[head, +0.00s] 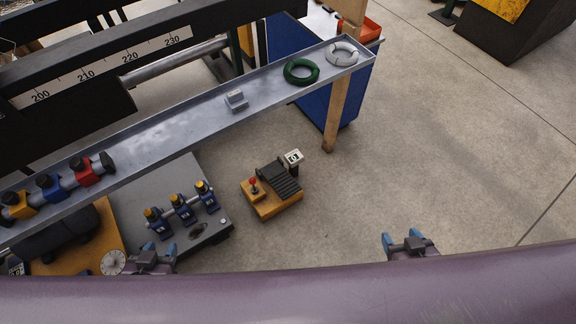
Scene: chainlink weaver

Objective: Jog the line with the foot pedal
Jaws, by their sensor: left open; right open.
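The foot pedal (278,183) is on the floor near the middle of the head view. It has a yellow base, a black ribbed treadle, a small red-knobbed lever (253,184) at its left and a small white sign (293,157) at its far right. My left gripper (152,248) is at the lower left, open, in front of a grey panel and apart from the pedal. My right gripper (402,238) is at the lower right, open and empty, with bare floor around it and well to the right of the pedal.
A long metal tray (165,132) crosses above the pedal, holding a green coil (301,71) and a pale coil (342,53). A wooden post (336,115) stands behind the pedal. The grey panel (135,194) carries several blue valves. Floor right of the pedal is clear.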

